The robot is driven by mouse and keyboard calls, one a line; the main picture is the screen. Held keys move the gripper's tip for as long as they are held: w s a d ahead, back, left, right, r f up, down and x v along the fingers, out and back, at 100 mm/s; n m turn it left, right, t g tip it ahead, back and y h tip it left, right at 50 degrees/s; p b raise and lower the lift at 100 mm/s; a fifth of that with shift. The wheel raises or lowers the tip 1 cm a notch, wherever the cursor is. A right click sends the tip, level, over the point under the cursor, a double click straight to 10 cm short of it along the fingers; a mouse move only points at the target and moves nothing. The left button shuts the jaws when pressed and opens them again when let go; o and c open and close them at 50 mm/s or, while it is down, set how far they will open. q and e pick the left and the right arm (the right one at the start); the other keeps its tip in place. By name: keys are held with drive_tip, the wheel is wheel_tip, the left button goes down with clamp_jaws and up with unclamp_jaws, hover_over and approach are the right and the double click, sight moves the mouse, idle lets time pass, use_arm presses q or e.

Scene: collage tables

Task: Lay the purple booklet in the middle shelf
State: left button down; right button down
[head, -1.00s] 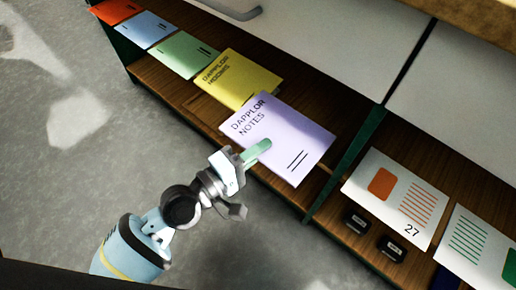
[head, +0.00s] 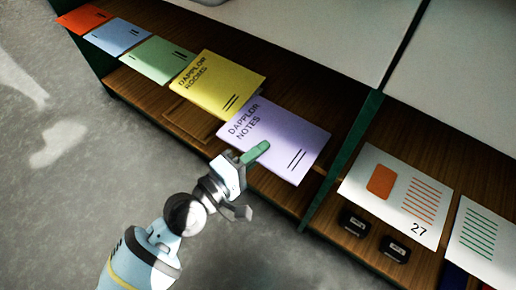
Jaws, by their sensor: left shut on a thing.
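The purple booklet (head: 283,132), marked "DAPPLOR NOTES", is at the right end of a row of booklets over the wooden shelf (head: 145,88), left of a green divider (head: 345,158). Its upper left corner overlaps the yellow booklet (head: 219,82). My left gripper (head: 254,154) is shut on the purple booklet's near left edge, with one green fingertip on top of the cover. The other fingertip is hidden under the booklet. I cannot tell whether the booklet touches the shelf. My right gripper is out of view.
Green (head: 157,60), blue (head: 118,36) and orange (head: 84,18) booklets continue the row leftward. Right of the divider lie a white card marked 27 (head: 425,208), a card with green lines (head: 482,240) and two small black boxes (head: 393,249). Pale panels stand behind.

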use_arm(q)
drive_tip(key=c, duration=1.5)
unclamp_jaws()
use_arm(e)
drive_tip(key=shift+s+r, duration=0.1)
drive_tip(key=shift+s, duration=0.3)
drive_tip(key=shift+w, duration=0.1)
use_arm(q)
drive_tip(key=shift+s+a, duration=0.4)
drive_tip(key=shift+a, duration=0.05)
drive_tip(key=v, duration=0.6)
drive_tip(key=shift+s+a, duration=0.2)
drive_tip(key=shift+s, duration=0.05)
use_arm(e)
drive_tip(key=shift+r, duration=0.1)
